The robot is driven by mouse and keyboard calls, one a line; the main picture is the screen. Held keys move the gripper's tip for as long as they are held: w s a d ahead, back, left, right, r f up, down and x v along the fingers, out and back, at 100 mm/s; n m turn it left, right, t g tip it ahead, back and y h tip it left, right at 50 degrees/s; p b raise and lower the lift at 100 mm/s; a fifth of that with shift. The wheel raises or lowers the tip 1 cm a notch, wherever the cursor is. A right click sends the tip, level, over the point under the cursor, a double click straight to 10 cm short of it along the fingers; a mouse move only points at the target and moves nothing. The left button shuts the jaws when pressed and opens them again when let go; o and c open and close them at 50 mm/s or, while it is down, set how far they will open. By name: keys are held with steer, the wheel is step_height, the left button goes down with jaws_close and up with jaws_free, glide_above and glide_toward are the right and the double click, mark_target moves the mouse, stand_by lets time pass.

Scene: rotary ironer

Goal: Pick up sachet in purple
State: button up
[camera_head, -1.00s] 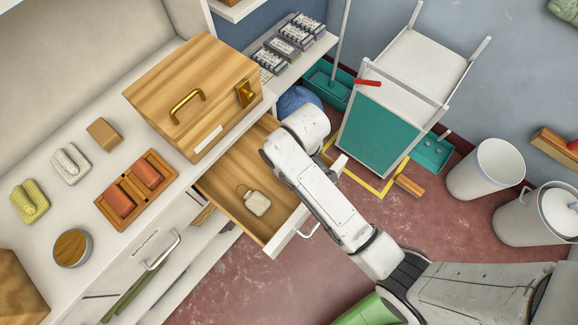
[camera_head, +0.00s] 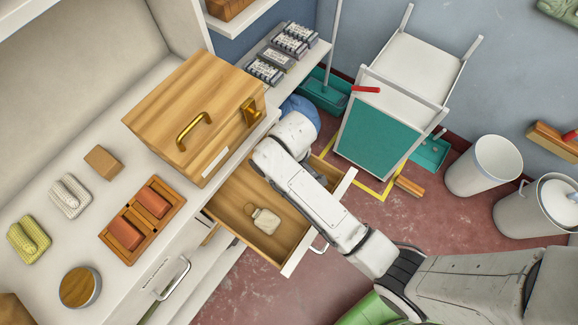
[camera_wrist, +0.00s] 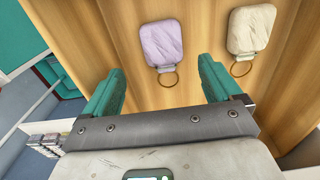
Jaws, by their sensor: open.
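The purple sachet (camera_wrist: 163,44) lies flat on the wooden floor of the open drawer (camera_wrist: 125,20), its ring toward my gripper in the wrist view. My gripper (camera_wrist: 160,82) is open, its two teal fingers apart, with the purple sachet ahead of and between them, not held. A cream sachet (camera_wrist: 251,28) with a ring lies to the right of the purple one; it also shows in the drawer in the head view (camera_head: 265,220). In the head view my arm hides the purple sachet and my gripper.
The drawer (camera_head: 240,205) stands pulled out below a wooden box (camera_head: 190,115) with brass handles on the counter. The drawer's front panel and side walls bound the space. A teal and white cart (camera_head: 385,130) stands behind my arm.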

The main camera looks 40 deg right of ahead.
steer(key=f, duration=0.6)
steer(key=shift+s+a, duration=0.1)
steer(key=shift+a, duration=0.1)
steer(key=c, duration=1.1)
